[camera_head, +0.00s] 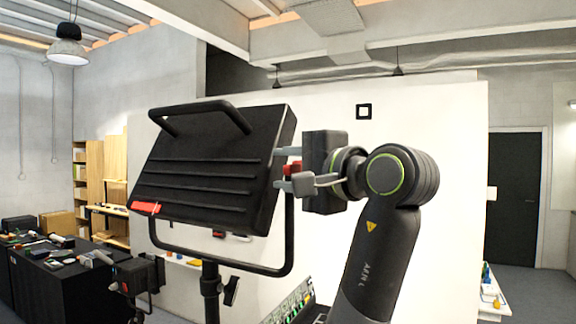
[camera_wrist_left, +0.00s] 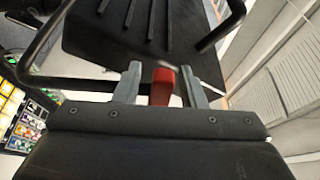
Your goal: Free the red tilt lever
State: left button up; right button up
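A black ribbed lamp panel (camera_head: 215,165) sits tilted in a black U-shaped yoke (camera_head: 270,272) on a stand. The red tilt lever (camera_head: 293,167) is at the panel's right side, partly hidden by my left gripper (camera_head: 281,176). In the left wrist view the red lever (camera_wrist_left: 162,86) stands between the two grey fingertips of my left gripper (camera_wrist_left: 160,84). Narrow gaps show between the lever and the fingers, so the gripper is open around it. The lamp's ribbed back (camera_wrist_left: 140,30) is just beyond the fingertips. My right gripper is not in view.
A black stand post (camera_head: 211,292) with a knob rises below the yoke. A small black device (camera_head: 138,275) is at lower left, before a dark table (camera_head: 65,290) with clutter. A colourful button panel (camera_head: 290,303) is low in front. A white wall panel (camera_head: 440,180) stands behind.

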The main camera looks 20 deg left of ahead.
pick_arm(q)
grip_shut()
jog(key=f+n+b, duration=0.1)
jog(key=n+b, duration=0.1)
jog(key=b, duration=0.1)
jog(key=f+n+y+b, duration=0.1)
jog(key=n+b, duration=0.1)
jog(key=b, duration=0.1)
jog(key=shift+w+f+y, duration=0.2)
jog(key=shift+y, duration=0.1)
jog(key=shift+w+n+y+b, duration=0.15)
jog(key=shift+n+y+b, duration=0.15)
jog(key=shift+n+b, duration=0.45)
grip_release()
